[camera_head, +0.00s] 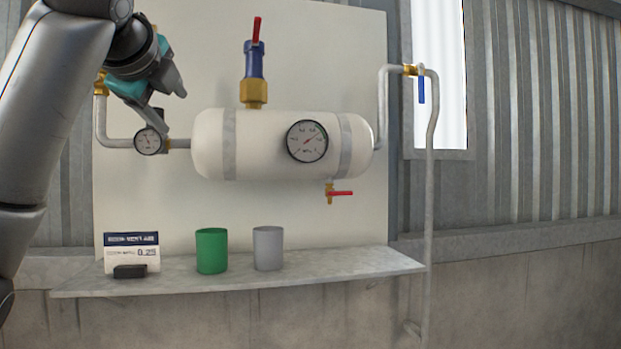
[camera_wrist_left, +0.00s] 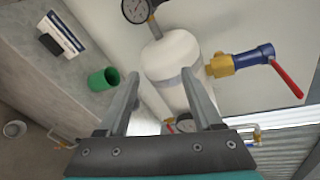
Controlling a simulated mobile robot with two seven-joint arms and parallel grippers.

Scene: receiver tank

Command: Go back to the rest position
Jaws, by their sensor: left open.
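My left gripper (camera_head: 172,110) is at the upper left in the head view. It is open, with nothing between its fingers, in front of the left pipe and small gauge (camera_head: 149,141). In the left wrist view its two fingers (camera_wrist_left: 160,78) are spread, with the white tank (camera_wrist_left: 172,57) beyond them. The tank (camera_head: 265,150) is on a pale panel and carries a large round gauge (camera_head: 307,141). A blue and brass valve with a red handle (camera_head: 254,70) stands on top. My right gripper is not in view.
A shelf (camera_head: 350,268) below the tank holds a green cup (camera_head: 211,251), a grey cup (camera_head: 268,248), a printed card (camera_head: 131,250) and a black block (camera_head: 130,271). A red-handled drain valve (camera_head: 338,193) hangs under the tank. A blue-handled valve (camera_head: 421,88) is on the right pipe.

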